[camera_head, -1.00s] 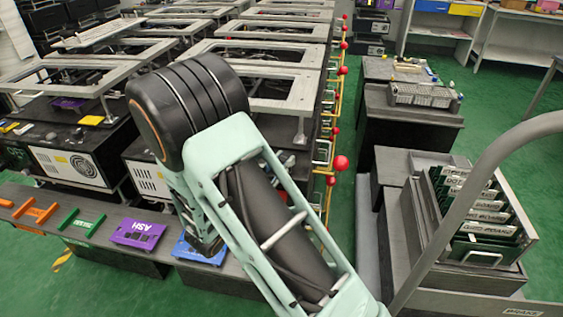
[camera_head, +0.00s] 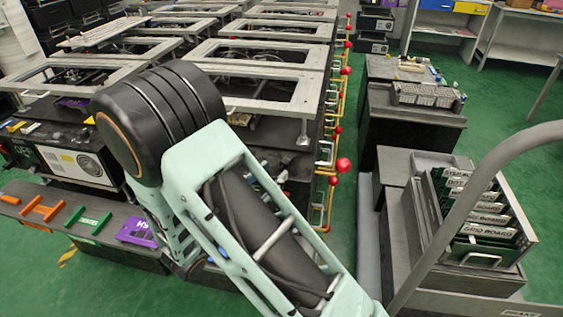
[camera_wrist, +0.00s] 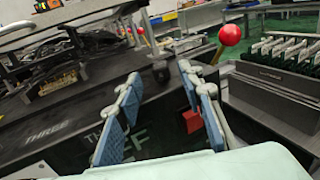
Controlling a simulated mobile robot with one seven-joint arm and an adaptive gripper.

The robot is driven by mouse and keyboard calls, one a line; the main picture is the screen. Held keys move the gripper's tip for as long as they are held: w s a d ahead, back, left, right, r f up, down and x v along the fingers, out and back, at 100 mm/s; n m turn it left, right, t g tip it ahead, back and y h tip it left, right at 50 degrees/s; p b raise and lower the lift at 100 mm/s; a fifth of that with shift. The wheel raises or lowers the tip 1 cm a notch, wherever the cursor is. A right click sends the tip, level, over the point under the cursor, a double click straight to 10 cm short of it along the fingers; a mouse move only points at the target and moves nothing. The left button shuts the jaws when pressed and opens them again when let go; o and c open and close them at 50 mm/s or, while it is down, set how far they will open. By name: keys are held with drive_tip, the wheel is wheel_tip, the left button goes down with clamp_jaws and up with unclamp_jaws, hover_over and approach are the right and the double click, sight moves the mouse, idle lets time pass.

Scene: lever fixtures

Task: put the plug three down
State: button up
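In the wrist view my gripper (camera_wrist: 160,85) has its blue-padded fingers spread apart, with nothing between the tips. Beyond the left fingers is a dark box top marked THREE (camera_wrist: 48,133), and the box's front has partly hidden lettering ending in FF. A small red part (camera_wrist: 192,122) shows by the right fingers; I cannot tell whether they touch it. A red ball on a yellow lever (camera_wrist: 229,35) stands beyond the right finger. I cannot single out a plug. In the head view my arm hides the gripper.
Metal frames (camera_head: 265,90) fill the rack, with red balls on yellow levers (camera_head: 343,165) along its right side. A bench holds orange (camera_head: 42,208), green (camera_head: 88,222) and purple (camera_head: 137,232) pieces. A board holder (camera_head: 480,225) stands at right. Green floor is open beyond it.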

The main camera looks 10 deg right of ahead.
drive_tip(key=v, duration=0.5)
drive_tip(key=shift+s+a, duration=0.1)
idle(0.3)
